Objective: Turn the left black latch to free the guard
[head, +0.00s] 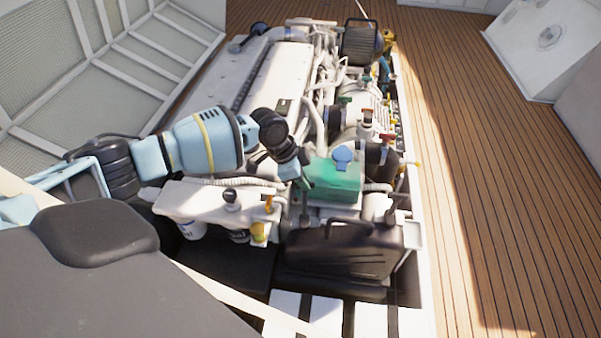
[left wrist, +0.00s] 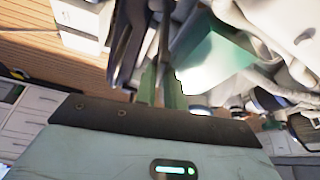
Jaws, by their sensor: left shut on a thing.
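The black guard (head: 345,255) with a loop handle on top stands at the front of the engine, below the green tank (head: 333,180). My left gripper (head: 304,186) points down beside the tank's left front corner, above the guard's left end. It is shut on the left black latch (head: 304,213), a thin dark upright piece that its fingers partly hide. In the left wrist view the left gripper's fingers (left wrist: 160,85) are close together, with the green tank (left wrist: 215,62) just to their right. The latch's exact angle is hard to tell. My right gripper is not in view.
The blue cap (head: 342,157) tops the tank. White hoses and pipes crowd the engine (head: 270,75) behind it. A pale bracket with a black knob (head: 231,198) lies left of the gripper. Wooden deck (head: 490,200) is clear on the right.

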